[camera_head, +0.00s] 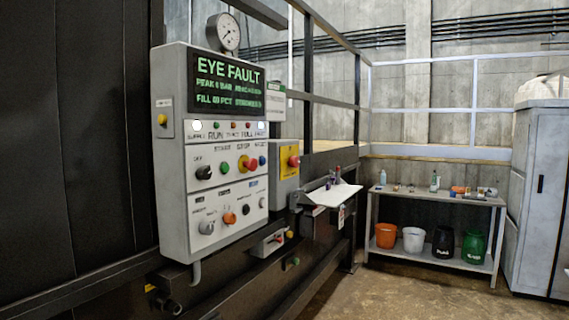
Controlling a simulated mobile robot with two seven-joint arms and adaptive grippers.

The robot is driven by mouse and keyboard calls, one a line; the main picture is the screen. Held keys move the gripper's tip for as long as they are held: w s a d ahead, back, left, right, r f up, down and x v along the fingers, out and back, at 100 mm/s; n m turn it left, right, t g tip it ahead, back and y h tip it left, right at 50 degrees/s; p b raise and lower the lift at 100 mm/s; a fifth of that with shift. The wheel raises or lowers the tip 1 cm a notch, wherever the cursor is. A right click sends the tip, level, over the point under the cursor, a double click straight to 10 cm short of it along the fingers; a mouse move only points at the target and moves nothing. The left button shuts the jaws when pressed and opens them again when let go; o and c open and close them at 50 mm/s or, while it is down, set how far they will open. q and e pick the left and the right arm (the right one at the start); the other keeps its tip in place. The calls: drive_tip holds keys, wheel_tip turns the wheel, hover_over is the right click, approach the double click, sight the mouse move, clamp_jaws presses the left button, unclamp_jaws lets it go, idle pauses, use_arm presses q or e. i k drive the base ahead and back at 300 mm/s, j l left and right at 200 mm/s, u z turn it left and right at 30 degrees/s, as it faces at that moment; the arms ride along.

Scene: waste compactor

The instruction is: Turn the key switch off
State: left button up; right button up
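A grey control panel (180,150) is mounted at left-centre, with a lit green display (229,84) reading "EYE FAULT". A black rotary knob (204,172) under an "OFF" label is at the left of the upper control row. A silver-grey switch (207,226) is at the left of the lower row, beside an orange knob (229,218) and a dark round control (246,209). Which of these is the key switch, and its exact position, is too small to tell. Neither of my grippers is in view.
A yellow box with a red button (293,161) stands right of the panel. A tilted shelf with papers (330,195) juts out beyond it. A workbench (440,197) with several buckets below and a grey cabinet (540,200) stand at the right. The floor (390,297) in front is clear.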

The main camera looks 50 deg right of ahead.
sight(204, 173)
drive_tip(key=z, duration=1.15)
